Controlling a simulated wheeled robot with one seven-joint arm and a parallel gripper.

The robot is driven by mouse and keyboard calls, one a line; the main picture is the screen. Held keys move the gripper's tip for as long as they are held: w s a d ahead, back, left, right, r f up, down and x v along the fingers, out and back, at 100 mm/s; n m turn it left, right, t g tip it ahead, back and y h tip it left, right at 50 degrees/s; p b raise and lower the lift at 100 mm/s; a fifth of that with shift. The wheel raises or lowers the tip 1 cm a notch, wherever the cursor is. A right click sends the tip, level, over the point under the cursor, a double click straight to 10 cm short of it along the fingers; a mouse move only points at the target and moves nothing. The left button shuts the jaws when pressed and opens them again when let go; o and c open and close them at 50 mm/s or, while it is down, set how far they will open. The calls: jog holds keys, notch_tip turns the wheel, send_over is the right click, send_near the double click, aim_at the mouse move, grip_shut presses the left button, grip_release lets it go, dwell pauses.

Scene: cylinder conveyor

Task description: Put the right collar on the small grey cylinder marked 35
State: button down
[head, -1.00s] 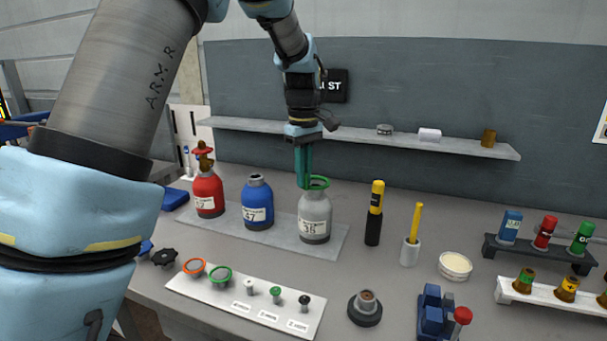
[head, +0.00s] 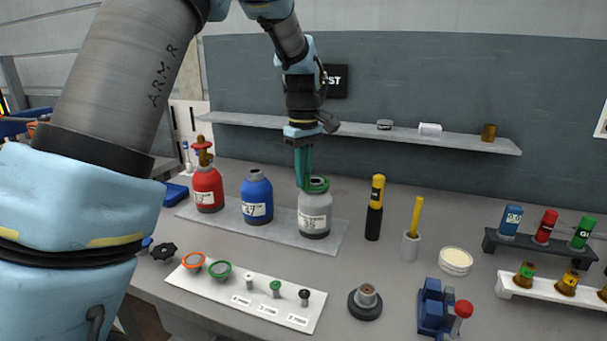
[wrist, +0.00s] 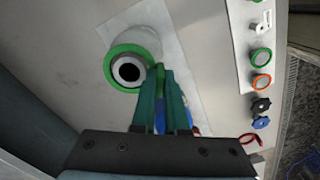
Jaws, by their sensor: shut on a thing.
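My gripper (head: 304,184), with teal fingers, is shut on a green collar (head: 321,190). The small grey cylinder (head: 314,214) stands upright below it, its label too blurred to read surely. The collar sits around the cylinder's neck, low at its shoulder. In the wrist view my fingertips (wrist: 159,70) hold the collar's rim, and the green ring (wrist: 108,70) encircles the grey neck with its dark mouth. I cannot tell whether the collar rests fully on the shoulder. Another green collar (head: 219,279) and an orange collar (head: 193,268) lie on the white strip.
A blue cylinder (head: 257,200) and a red cylinder (head: 208,190) with a valve stand left of the grey one on a grey plate (head: 282,239). A black-and-yellow tool (head: 375,208) stands to the right. A shelf (head: 455,141) runs behind.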

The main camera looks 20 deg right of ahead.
jog(key=shift+f, duration=0.65)
jog(key=c, duration=0.9)
grip_release()
jog(key=shift+o, duration=0.2)
jog(key=shift+r, duration=0.1)
jog(key=shift+r+p, duration=2.45)
jog(key=shift+r, duration=0.55)
jog(key=shift+f, duration=0.1)
